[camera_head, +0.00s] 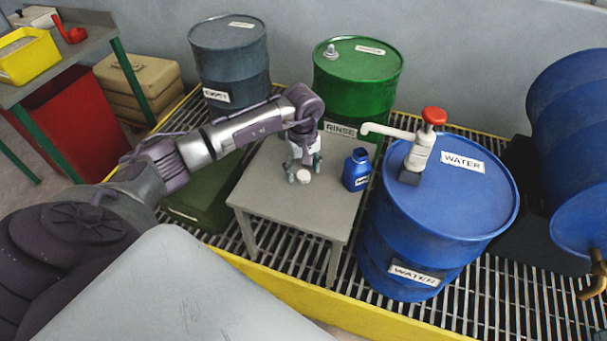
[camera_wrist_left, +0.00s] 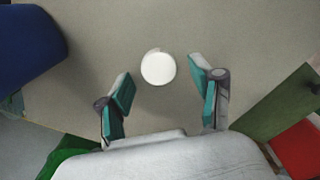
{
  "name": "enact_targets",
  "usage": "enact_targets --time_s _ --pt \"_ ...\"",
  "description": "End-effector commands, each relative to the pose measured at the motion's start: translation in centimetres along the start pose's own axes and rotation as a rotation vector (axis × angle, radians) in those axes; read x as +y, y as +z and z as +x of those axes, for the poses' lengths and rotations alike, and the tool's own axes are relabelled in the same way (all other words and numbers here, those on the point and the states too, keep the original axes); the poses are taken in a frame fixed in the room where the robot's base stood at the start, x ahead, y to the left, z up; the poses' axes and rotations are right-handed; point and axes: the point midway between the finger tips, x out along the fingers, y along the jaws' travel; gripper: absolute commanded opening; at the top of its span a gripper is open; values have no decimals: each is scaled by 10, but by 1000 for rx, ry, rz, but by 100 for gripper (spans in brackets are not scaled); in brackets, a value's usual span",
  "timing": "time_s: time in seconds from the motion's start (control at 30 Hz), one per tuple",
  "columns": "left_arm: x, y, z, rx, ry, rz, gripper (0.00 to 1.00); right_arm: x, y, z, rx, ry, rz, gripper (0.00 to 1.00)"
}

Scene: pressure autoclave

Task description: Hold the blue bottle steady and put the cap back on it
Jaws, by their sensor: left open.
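A blue bottle (camera_head: 356,170) stands upright and uncapped near the right edge of the small grey table (camera_head: 283,201). A white round cap (camera_head: 303,176) lies on the table to its left; it also shows in the wrist view (camera_wrist_left: 158,68). My left gripper (camera_head: 304,166) reaches down beside the cap from behind. In the left wrist view the gripper (camera_wrist_left: 161,70) is open, its teal-padded fingers apart with the cap between and slightly beyond the tips. Nothing is held. My right gripper is not in view.
A blue water drum (camera_head: 437,190) with a red-topped pump (camera_head: 428,140) stands close right of the table. A green rinse drum (camera_head: 357,80) is behind it, a dark drum (camera_head: 230,65) behind left. The table's front area is clear.

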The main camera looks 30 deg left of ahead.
Motion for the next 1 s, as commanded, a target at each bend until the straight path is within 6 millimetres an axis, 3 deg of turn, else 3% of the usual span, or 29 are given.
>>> enact_targets --time_s 0.4,0.43,0.7,1.0 --pt "0 0 6 1 1 0 65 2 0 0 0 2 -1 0" --pt "0 0 6 1 1 0 64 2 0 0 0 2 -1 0" --pt "0 0 6 1 1 0 22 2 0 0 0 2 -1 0" --pt "0 0 6 1 1 0 19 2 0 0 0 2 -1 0"
